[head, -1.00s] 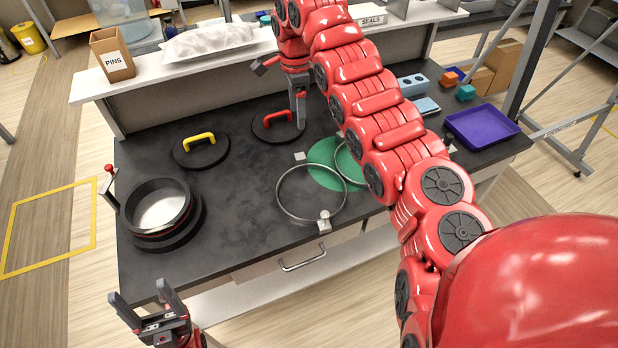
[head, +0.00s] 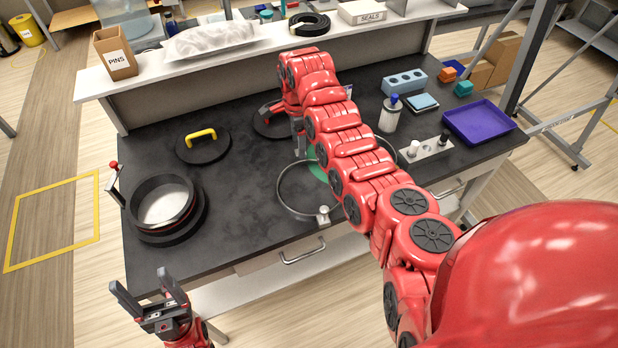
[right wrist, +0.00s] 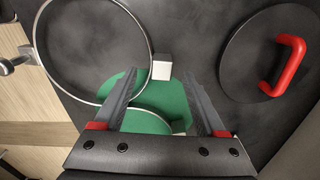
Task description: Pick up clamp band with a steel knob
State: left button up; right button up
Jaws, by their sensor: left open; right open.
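The clamp band with a steel knob is a thin steel ring (head: 279,188) lying on the dark bench; its knob (head: 323,214) is at the front. In the right wrist view the ring (right wrist: 97,103) is at upper left, with a small pale block (right wrist: 161,66) at its edge. A second ring, partly on the green disc (right wrist: 172,100), is mostly hidden by my arm and fingers. My right gripper (right wrist: 158,100) is open and empty above the green disc, right of the ring in that view. My left gripper (head: 146,290) is open and empty off the bench's front left.
A red-handled black lid (right wrist: 245,75) lies beside my right gripper. A yellow-handled lid (head: 204,150) and a round vessel (head: 162,205) are on the left. A purple tray (head: 480,122), bottle (head: 390,115) and white holder (head: 425,150) are on the right. A shelf runs behind.

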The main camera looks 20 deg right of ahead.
jog(key=shift+w+f+p, duration=0.15)
jog(key=shift+f+p, duration=0.45)
jog(key=shift+f, duration=1.05)
grip_shut()
